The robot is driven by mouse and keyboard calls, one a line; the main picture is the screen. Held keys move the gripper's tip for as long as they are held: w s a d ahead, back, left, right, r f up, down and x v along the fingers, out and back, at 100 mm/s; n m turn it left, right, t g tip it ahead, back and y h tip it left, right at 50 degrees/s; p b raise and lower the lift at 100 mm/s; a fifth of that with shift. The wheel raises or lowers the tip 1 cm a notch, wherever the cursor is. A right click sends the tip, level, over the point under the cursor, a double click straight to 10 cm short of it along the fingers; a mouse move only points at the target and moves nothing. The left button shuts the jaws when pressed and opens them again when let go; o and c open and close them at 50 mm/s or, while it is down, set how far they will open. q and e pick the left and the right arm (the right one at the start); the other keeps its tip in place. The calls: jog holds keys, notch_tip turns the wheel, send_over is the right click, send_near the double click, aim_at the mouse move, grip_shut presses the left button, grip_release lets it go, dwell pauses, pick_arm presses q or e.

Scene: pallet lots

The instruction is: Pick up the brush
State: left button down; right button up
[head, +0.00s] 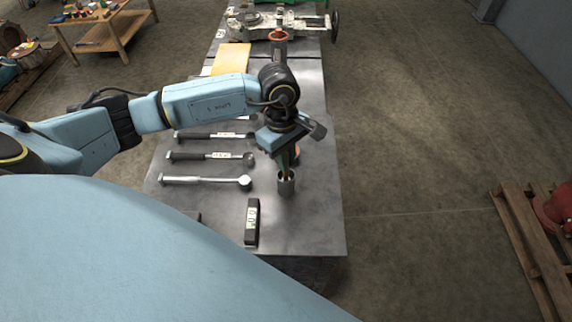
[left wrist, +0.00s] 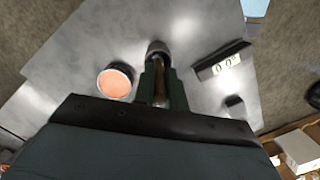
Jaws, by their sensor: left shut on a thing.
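My left gripper (head: 287,168) points down over the metal table, just above a small grey metal cup (head: 286,187). In the left wrist view its two green fingers (left wrist: 162,72) are shut on a slim brownish handle (left wrist: 160,84), which I take to be the brush. The cup (left wrist: 157,47) shows just past the fingertips. The brush's lower end is hidden by the cup and fingers, so I cannot tell whether it is still inside. My right gripper is not in view.
Several wrenches (head: 205,181) lie left of the cup on the table (head: 318,225). A dark device with a display (head: 252,222) lies nearer me. A round container with an orange top (left wrist: 115,81) stands close to the left finger. The table's right edge is near.

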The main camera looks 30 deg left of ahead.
pick_arm(q)
jog(key=shift+r, duration=0.1)
notch_tip(320, 180, up, 9)
jog(key=shift+r+p, duration=0.1)
jog(key=shift+p, duration=0.35)
jog(key=shift+r, duration=0.35)
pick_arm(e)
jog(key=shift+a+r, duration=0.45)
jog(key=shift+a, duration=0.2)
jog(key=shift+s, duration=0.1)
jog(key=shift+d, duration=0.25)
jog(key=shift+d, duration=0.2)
